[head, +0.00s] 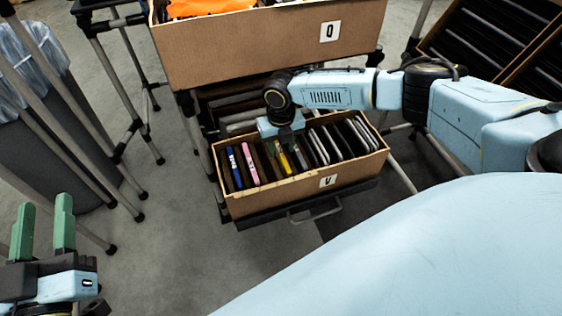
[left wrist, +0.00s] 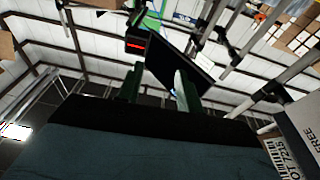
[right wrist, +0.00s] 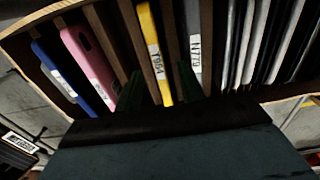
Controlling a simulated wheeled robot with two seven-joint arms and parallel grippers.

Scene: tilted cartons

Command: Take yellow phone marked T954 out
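The yellow phone (right wrist: 154,50) with a white label reading T954 stands on edge in a slot of the lower cardboard carton (head: 290,191). In the head view the phone (head: 282,162) shows just below my right gripper (head: 285,140). In the right wrist view the dark green fingers of this gripper (right wrist: 160,88) are apart, one on each side of the yellow phone. I cannot tell whether they touch it. My left gripper (head: 43,230) is open and empty at the lower left of the head view, far from the carton.
A blue phone (right wrist: 65,80) and a pink phone (right wrist: 90,62) stand left of the yellow one. A grey phone (right wrist: 195,45) labelled N779 stands close on its right, with several dark devices beyond. A larger carton (head: 270,45) overhangs behind. A grey bin (head: 50,140) stands left.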

